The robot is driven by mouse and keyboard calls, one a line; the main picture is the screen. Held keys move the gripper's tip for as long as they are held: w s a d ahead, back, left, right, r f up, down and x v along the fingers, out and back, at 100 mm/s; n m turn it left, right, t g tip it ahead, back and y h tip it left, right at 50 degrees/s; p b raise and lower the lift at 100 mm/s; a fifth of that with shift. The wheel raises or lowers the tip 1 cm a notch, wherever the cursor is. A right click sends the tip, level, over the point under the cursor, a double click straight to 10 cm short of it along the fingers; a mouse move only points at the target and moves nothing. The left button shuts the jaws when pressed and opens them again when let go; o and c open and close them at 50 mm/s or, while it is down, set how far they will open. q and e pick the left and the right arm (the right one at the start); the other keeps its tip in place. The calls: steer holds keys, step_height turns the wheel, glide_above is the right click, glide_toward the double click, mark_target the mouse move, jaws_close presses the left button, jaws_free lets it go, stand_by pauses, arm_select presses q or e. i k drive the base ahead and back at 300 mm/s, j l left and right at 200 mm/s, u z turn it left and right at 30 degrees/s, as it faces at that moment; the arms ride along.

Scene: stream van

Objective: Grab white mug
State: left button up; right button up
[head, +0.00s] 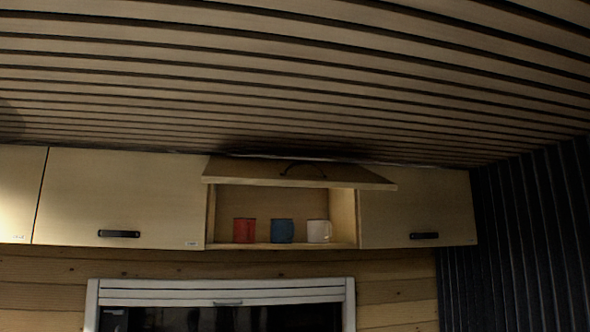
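The white mug (319,231) stands upright in the open middle cabinet (349,218), at the right end of a row of mugs. A blue mug (282,231) stands to its left, apart from it. A red mug (244,231) stands at the left of the row. The cabinet's flap door (300,176) is swung up, with a black handle near its upper edge. Neither of my grippers shows in the head view.
Closed cabinets flank the opening, one on the left (120,195) and one on the right (415,205). A slatted wooden ceiling (300,95) is close above the raised flap. A white-framed window (220,291) is below. A dark ribbed panel (530,235) is at the right.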

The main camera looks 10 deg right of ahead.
mark_target(318, 230)
steer(key=i+l+z, duration=0.25)
steer(key=i+l, duration=0.15)
steer(key=i+l+z, duration=0.25)
steer(key=i, duration=0.3)
